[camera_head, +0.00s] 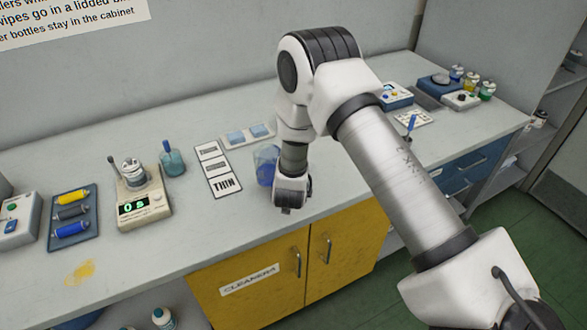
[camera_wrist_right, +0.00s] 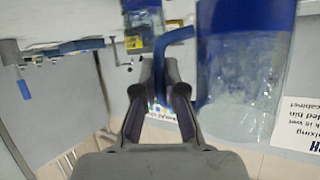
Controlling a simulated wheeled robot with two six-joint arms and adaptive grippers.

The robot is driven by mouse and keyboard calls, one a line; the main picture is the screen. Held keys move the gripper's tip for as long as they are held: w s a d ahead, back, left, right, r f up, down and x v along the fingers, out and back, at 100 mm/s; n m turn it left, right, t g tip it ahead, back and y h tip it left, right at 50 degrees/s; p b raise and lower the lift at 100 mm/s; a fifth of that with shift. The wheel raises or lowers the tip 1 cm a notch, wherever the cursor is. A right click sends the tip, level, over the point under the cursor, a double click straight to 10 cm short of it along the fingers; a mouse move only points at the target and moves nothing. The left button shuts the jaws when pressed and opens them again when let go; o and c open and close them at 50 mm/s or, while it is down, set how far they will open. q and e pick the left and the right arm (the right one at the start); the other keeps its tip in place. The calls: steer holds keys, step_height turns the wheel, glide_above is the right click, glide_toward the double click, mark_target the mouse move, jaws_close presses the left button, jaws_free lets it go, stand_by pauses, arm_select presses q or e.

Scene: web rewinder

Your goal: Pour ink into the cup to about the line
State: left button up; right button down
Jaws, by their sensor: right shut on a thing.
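A clear jug (camera_head: 265,158) with blue ink stands upright at the cabinet-side part of the counter, partly hidden by my right arm. In the right wrist view, which appears upside down, the jug (camera_wrist_right: 245,85) is large at the right, with deep blue at its base end. My right gripper (camera_wrist_right: 160,88) is shut on its blue handle (camera_wrist_right: 172,38). In the head view my right gripper (camera_head: 287,200) is just right of the jug. A small grey-white cup-like vessel (camera_head: 133,170) sits on the scale (camera_head: 146,205); its line cannot be made out. My left gripper is not in view.
A glass with a blue-handled tool (camera_head: 172,160) stands right of the scale. A card marked THIN (camera_head: 215,172) lies between that glass and the jug. A blue tray (camera_head: 72,218) with coloured rolls is left of the scale. The front counter stretch before the card is clear.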

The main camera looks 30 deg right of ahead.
steer(key=shift+a, duration=0.15)
stand_by(0.3)
stand_by(0.4)
step_height(320, 180, up, 7)
steer(key=p, duration=0.5)
steer(key=shift+s+r, duration=0.1)
